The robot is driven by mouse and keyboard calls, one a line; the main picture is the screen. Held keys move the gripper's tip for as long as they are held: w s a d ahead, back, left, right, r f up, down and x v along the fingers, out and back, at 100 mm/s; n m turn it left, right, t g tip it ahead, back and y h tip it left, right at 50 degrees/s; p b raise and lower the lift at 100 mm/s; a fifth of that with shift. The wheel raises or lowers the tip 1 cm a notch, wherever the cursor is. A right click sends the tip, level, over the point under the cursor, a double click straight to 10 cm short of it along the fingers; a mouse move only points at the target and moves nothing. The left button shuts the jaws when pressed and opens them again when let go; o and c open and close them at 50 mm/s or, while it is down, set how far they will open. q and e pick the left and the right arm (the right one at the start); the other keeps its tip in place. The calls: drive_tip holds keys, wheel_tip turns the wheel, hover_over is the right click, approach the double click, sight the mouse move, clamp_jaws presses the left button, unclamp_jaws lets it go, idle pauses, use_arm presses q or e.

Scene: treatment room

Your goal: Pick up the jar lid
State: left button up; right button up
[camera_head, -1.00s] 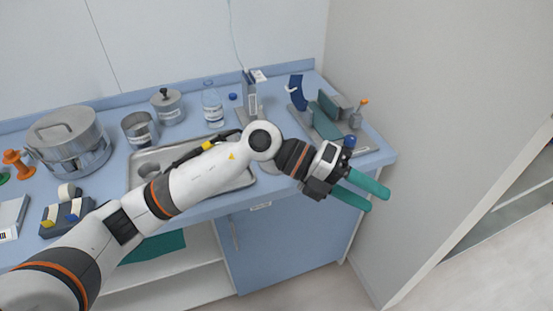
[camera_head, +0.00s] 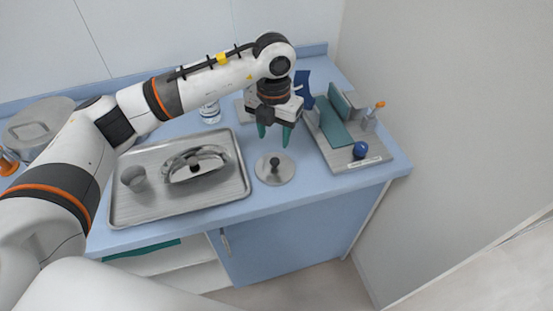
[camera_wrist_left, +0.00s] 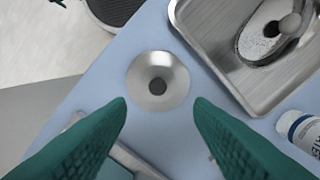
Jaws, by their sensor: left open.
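The jar lid (camera_head: 275,169) is a round, shiny metal disc with a dark knob in its middle. It lies flat on the blue counter, right of the metal tray. My left gripper (camera_head: 274,135) is open and empty, with its green fingers pointing down just behind and above the lid. In the left wrist view the lid (camera_wrist_left: 158,80) lies just beyond the gap between the two open fingertips (camera_wrist_left: 160,103), apart from both. My right gripper is not in view.
The metal tray (camera_head: 122,213) holds a small cup (camera_head: 134,179) and a kidney-shaped metal dish (camera_head: 195,165). A grey board (camera_head: 350,162) with a blue ball (camera_head: 360,150) stands to the right. A bottle (camera_head: 210,113) is behind. The counter in front of the lid is clear.

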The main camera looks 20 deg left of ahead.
sight(275, 160)
use_arm(q)
wheel_tip(275, 160, down, 2)
drive_tip(key=shift+s+f, duration=0.15)
drive_tip(key=shift+f, duration=0.05)
wheel_tip(275, 160, down, 5)
drive_tip(key=shift+d+r+p, duration=0.1)
drive_tip(key=shift+p, duration=1.15)
drive_tip(key=shift+f, duration=0.6)
drive_tip(key=c, duration=0.5)
clamp_jaws()
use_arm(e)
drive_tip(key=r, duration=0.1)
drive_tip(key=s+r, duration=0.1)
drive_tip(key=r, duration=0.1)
